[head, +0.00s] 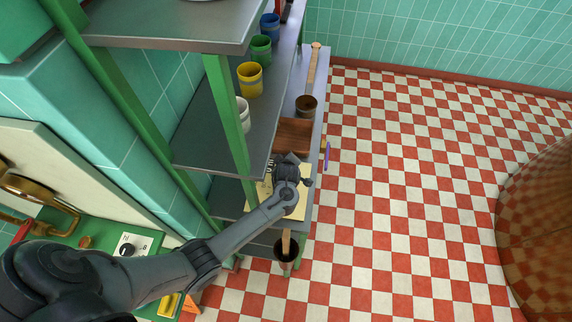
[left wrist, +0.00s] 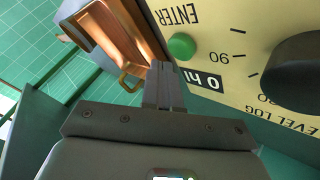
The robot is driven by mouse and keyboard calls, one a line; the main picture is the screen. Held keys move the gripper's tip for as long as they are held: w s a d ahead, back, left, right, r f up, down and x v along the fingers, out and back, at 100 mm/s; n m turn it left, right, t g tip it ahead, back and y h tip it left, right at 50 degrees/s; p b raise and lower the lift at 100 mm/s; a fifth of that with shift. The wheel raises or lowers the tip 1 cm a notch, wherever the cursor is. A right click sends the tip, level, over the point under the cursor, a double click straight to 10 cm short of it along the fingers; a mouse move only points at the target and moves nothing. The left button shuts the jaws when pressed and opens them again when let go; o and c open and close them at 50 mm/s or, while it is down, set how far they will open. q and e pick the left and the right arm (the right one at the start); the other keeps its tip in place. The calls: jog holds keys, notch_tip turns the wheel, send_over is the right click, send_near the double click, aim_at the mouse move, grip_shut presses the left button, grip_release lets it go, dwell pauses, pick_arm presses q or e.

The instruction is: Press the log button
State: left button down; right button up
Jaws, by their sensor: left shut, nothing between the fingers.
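In the left wrist view a cream panel (left wrist: 225,32) lettered "LEVEL LOG" carries a round green button (left wrist: 181,46) beside the word "ENTER". It also has a large black knob (left wrist: 295,85) and a small display (left wrist: 202,80) reading "0 hl". My left gripper (left wrist: 162,66) is shut and empty, its fingertips close to the green button, just below and left of it in the picture. I cannot tell whether they touch the panel. In the head view my left gripper (head: 272,168) is over the cream panel (head: 263,193) on the lower shelf, and its wrist hides the button.
Blue, green, yellow (head: 250,80) and white cups stand on the shelf, beside a green post (head: 232,130). A copper kettle (head: 540,220) is at right; the checkered floor between is clear.

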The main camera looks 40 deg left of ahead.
dwell(0.3)
pick_arm(q)
jog(key=shift+f, duration=0.1)
jog(key=shift+f, duration=0.3)
dwell(0.5)
jog(key=shift+f+b, duration=0.55)
jog(key=shift+b, duration=0.1)
dwell(0.3)
jog(key=shift+r, duration=0.2)
jog(key=shift+r+p, duration=0.15)
jog(key=shift+p, duration=0.25)
jog(key=shift+r+p, duration=0.6)
